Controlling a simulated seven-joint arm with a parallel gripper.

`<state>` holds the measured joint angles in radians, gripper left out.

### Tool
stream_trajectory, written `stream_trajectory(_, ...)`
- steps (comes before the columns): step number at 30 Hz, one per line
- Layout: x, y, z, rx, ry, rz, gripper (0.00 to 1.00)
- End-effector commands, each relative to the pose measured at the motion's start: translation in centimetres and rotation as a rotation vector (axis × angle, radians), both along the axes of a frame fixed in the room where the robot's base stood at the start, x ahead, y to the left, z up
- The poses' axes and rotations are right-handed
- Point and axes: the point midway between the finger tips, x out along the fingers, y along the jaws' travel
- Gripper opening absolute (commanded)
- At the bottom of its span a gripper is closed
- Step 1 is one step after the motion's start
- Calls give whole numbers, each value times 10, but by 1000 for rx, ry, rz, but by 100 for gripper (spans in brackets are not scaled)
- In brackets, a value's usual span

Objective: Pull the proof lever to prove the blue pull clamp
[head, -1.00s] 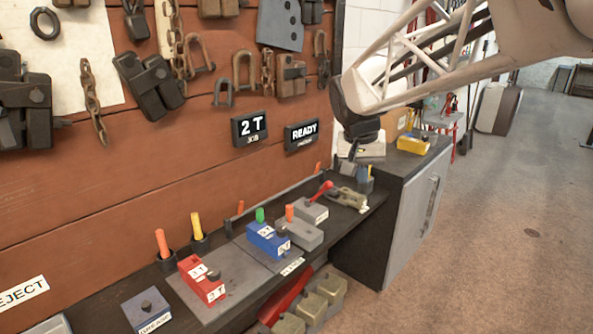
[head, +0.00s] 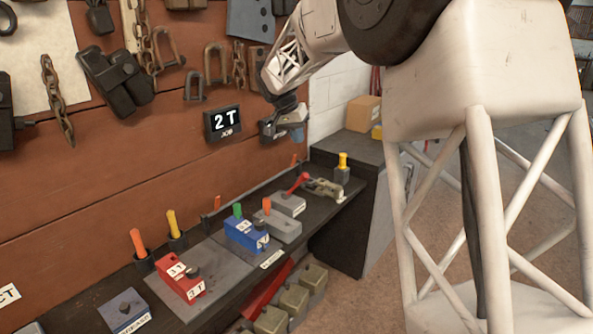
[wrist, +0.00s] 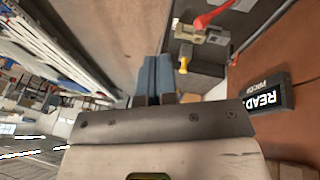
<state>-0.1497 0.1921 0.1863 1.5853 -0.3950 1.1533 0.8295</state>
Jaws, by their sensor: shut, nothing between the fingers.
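The red lever (head: 299,182) with a ball end leans up from a grey block (head: 288,204) on the bench; its red end also shows in the wrist view (wrist: 210,18). A blue block (head: 246,235) with a green peg (head: 238,210) and white labels sits left of it. An olive metal clamp (head: 325,188) lies just right of the lever. My gripper (head: 297,122) is raised near the wall, above and behind the lever, touching nothing visible. In the wrist view its blue fingers (wrist: 155,78) are together and empty.
A yellow peg (head: 342,160) stands in a dark holder at the bench's right end. A red block (head: 180,277) and orange peg (head: 138,242) are at the left. The "2 T" sign (head: 222,123) is on the wall; the READY sign (wrist: 265,97) shows in the wrist view.

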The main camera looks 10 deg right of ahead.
Motion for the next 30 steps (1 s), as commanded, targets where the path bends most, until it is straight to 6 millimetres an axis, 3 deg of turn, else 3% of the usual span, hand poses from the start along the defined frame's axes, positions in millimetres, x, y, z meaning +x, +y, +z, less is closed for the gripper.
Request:
stream_trajectory(3,31,10,-13,-19,-7,-27,0)
stream_trajectory(15,120,41,-61,-82,-45,-125,0)
stream_trajectory(21,144,51,-77,-100,-61,-154,0)
stream_trajectory(30,151,53,-80,-105,-66,-163,0)
